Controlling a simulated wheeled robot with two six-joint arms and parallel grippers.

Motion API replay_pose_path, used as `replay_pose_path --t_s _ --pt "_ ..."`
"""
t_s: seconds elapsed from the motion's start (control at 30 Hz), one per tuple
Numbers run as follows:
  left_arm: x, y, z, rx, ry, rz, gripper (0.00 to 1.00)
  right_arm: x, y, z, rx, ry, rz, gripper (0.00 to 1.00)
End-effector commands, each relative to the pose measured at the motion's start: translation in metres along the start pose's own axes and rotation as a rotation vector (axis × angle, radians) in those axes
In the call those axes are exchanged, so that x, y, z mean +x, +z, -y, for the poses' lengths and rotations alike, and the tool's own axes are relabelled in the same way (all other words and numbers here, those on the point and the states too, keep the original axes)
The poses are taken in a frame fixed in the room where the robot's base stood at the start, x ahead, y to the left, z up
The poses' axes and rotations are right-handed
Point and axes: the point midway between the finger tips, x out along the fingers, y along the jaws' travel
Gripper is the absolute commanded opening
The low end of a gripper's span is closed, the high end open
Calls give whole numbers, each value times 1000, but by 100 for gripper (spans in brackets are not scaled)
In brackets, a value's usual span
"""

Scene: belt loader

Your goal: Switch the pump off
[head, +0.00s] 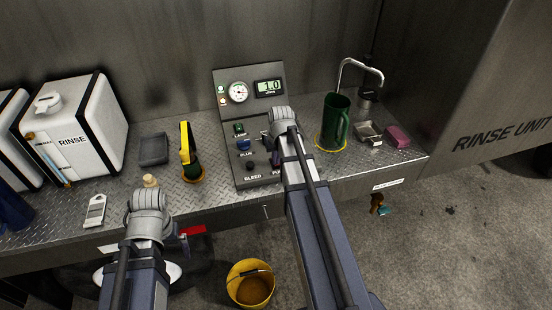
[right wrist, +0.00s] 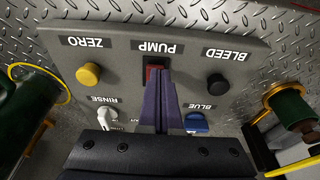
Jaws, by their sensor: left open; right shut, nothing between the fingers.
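The control panel (head: 238,180) stands on the bench, with a round gauge (head: 238,92) and a display (head: 268,86) reading 1.0. In the right wrist view the panel appears upside down. Its red PUMP switch (right wrist: 153,70) sits in a dark frame under the PUMP label. My right gripper (right wrist: 158,78) is shut and empty, its purple fingertips at the switch and covering part of it. I cannot tell whether they touch it or which way it is tipped. My arm hides the switch in the head view. My left gripper (head: 182,242) is low at the bench's front edge, open.
Beside the switch are a yellow ZERO button (right wrist: 89,75), a black BLEED knob (right wrist: 217,84), a blue control (right wrist: 197,124) and a white RINSE lever (right wrist: 107,118). A green jug (head: 335,125) stands right of the panel. A yellow bucket (head: 264,268) is on the floor.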

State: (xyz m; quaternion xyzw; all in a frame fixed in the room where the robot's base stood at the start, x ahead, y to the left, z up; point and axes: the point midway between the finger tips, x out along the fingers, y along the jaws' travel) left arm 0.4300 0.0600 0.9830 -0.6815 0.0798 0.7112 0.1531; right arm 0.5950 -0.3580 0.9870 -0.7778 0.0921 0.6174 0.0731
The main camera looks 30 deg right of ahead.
Motion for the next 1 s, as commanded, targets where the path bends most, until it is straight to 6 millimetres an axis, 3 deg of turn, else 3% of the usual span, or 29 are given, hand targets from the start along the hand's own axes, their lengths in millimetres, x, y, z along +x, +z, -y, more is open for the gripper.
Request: replay_pose_path --t_s 0.37,0.57,0.63,1.0 --pt "4 0 0 0 0 0 100 3 2 0 0 0 0 0" --pt "25 -2 -2 -1 0 0 100 17 15 0 1 0 -94 0" --pt "18 -1 -2 -1 0 0 100 11 8 0 1 0 -95 0" --pt "12 -1 -1 -1 0 0 100 5 6 0 0 0 -93 0"
